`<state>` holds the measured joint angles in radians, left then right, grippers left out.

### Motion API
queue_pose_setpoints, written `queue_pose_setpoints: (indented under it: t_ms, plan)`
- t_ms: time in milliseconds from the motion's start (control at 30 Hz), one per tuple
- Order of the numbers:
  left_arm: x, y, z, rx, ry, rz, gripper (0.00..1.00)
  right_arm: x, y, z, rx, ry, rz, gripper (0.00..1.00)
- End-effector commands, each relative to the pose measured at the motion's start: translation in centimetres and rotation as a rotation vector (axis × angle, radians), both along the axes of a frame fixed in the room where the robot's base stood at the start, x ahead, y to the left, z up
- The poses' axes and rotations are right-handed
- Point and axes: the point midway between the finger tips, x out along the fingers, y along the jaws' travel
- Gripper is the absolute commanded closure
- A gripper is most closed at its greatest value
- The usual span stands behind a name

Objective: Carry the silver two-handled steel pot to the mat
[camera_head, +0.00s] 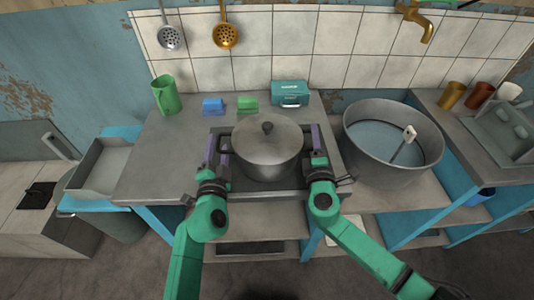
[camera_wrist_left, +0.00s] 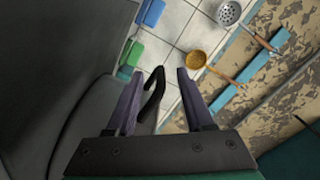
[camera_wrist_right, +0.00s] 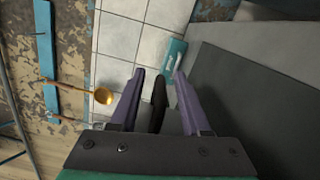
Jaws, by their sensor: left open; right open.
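The silver steel pot (camera_head: 266,165), with its lid and dark knob on, stands upright on a dark flat plate (camera_head: 237,183) on the counter. My left gripper (camera_head: 220,143) is open at the pot's left side. In the left wrist view the dark handle (camera_wrist_left: 153,95) shows between its two purple fingers. My right gripper (camera_head: 318,143) is open at the right side. In the right wrist view the other handle (camera_wrist_right: 158,97) shows between its fingers. Neither gripper is closed on a handle. I cannot tell for sure which surface is the mat.
A large grey round tub (camera_head: 430,150) stands close on the right. Behind the pot are a teal box (camera_head: 290,93), green block (camera_head: 247,104), blue block (camera_head: 213,106) and green jug (camera_head: 165,95). The counter left of the pot (camera_head: 160,160) is clear.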

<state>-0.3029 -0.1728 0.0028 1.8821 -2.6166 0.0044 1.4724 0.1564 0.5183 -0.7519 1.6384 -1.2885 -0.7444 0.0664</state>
Motion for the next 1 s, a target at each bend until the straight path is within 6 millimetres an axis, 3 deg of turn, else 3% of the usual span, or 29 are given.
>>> queue_pose_setpoints:
  t_ms: [200, 333, 533, 800, 1000]
  plan:
    - [-6.0, -0.4, -0.1, 0.001, 0.005, -0.003, 0.47, 0.0, 0.0, 0.0, 0.000, 0.000, -0.001, 0.53]
    - [-7.9, -0.5, 0.0, 0.002, 0.001, -0.002, 0.47, 0.0, 0.0, 0.0, 0.000, 0.000, -0.001, 0.53]
    - [-8.4, -0.4, 0.1, -0.001, -0.001, 0.001, 0.47, -1.9, 0.0, -0.2, 0.000, 0.003, 0.000, 0.53]
    - [-8.3, -0.5, 0.1, 0.000, 0.000, 0.000, 0.47, -9.1, 0.3, -0.3, 0.000, 0.004, 0.001, 0.53]
    - [-8.3, -0.5, 0.1, 0.000, 0.000, 0.000, 0.47, -12.0, 0.4, -0.2, -0.001, 0.000, -0.001, 0.53]
